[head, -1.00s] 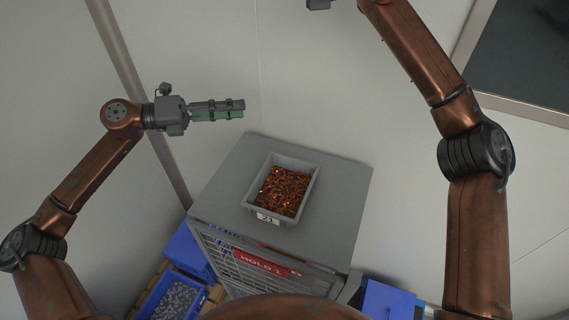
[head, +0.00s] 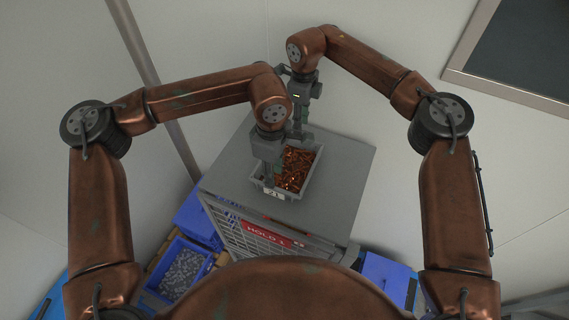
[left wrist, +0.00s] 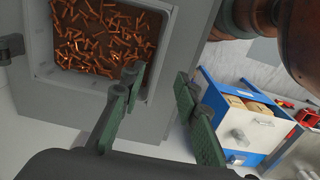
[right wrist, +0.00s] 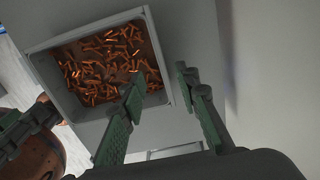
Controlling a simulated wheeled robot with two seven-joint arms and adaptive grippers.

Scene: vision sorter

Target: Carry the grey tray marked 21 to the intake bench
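The grey tray (head: 292,196) marked 21 is full of copper-coloured screw-like parts and sits on top of the grey HOLD 1 cage (head: 345,170). My left gripper (head: 268,178) points down at the tray's left side. In the left wrist view, its open fingers (left wrist: 160,88) stand on either side of a tray wall. My right gripper (head: 299,132) points down at the tray's far side. In the right wrist view, its open fingers (right wrist: 161,88) also straddle a tray wall (right wrist: 160,55). My left arm hides part of the tray in the head view.
A blue bin (head: 178,272) of grey parts stands low at the left of the cage, with more blue bins (head: 388,276) at the right. White walls stand close behind. A blue and white unit (left wrist: 240,115) shows in the left wrist view.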

